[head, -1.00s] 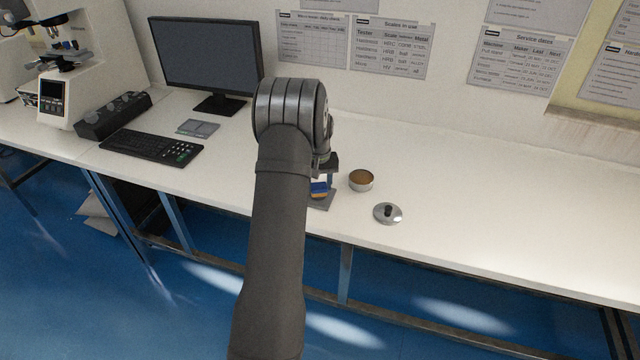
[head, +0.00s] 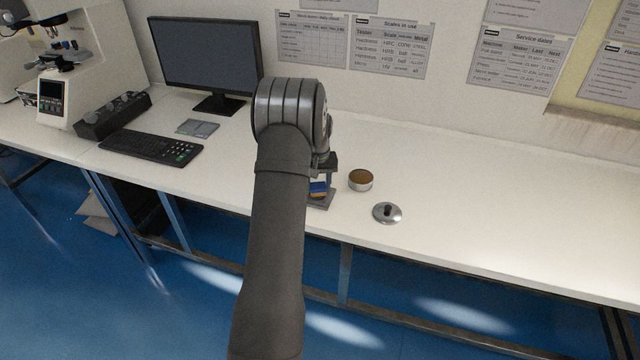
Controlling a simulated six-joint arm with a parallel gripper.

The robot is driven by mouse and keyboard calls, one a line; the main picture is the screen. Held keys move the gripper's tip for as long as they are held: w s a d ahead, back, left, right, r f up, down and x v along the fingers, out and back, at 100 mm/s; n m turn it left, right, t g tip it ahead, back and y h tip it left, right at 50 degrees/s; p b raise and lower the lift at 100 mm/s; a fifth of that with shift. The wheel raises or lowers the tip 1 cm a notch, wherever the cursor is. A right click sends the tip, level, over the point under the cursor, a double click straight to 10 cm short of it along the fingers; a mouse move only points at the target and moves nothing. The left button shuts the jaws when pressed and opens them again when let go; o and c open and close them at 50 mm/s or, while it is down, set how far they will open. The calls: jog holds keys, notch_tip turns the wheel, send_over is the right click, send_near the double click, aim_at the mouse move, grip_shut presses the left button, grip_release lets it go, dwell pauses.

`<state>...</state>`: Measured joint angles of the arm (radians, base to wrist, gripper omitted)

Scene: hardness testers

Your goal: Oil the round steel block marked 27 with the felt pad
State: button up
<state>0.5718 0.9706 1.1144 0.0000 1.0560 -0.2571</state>
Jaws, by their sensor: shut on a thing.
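My gripper (head: 327,164) is mostly hidden behind my own arm, and only a dark part of it shows at the arm's right side. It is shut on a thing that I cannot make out. An open round tin (head: 361,180) with a brown top face, possibly the felt pad, stands to the right of the gripper. Its likely lid (head: 387,212), a steel disc with a black knob, lies nearer the front edge. A small blue and orange thing (head: 318,188) shows below the gripper, by a grey stand (head: 322,201). I cannot make out a block marked 27.
A keyboard (head: 151,147), a small grey flat item (head: 197,128) and a monitor (head: 205,58) stand to the left. A white tester (head: 85,55) and a dark control box (head: 112,115) are farther left. The white bench (head: 500,215) is clear on the right.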

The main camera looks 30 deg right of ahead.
jog(key=shift+w+a, duration=0.85)
jog(key=shift+a, duration=0.05)
jog(key=shift+s+d, duration=1.5)
jog(key=shift+w+a, duration=1.55)
jog(key=shift+w, duration=0.05)
jog(key=shift+s+d, duration=1.35)
jog(key=shift+s+d+r, duration=0.15)
jog(key=shift+r, duration=0.45)
jog(key=shift+s+d+r, duration=0.1)
jog(key=shift+r, duration=3.35)
